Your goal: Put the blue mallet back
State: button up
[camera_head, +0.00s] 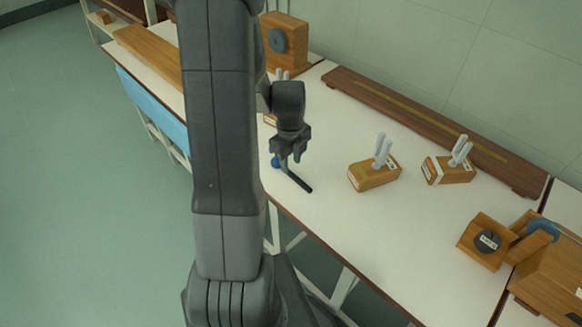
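The blue mallet has a round blue head (276,162) and a black handle (298,181) that slants down to the right over the white bench, near its front edge. My gripper (290,160) points down at the head end of the handle. Its two fingertips show with a small gap between them, and the handle runs out from below them. I cannot tell whether they grip the mallet, or whether it lies on the bench or is just above it. Part of the head is hidden behind a finger.
Two wooden boxes with tuning forks, a nearer one (374,177) and a farther one (449,170), stand on the bench (370,240). Another box is partly hidden behind my arm. A long dark rail (430,125) lies along the wall. Wooden instruments (483,242) stand at the right.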

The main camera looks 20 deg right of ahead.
aim_at(291, 173)
notch_tip(291, 173, up, 8)
jog(key=shift+f, duration=0.15)
dwell(0.4)
dwell(0.3)
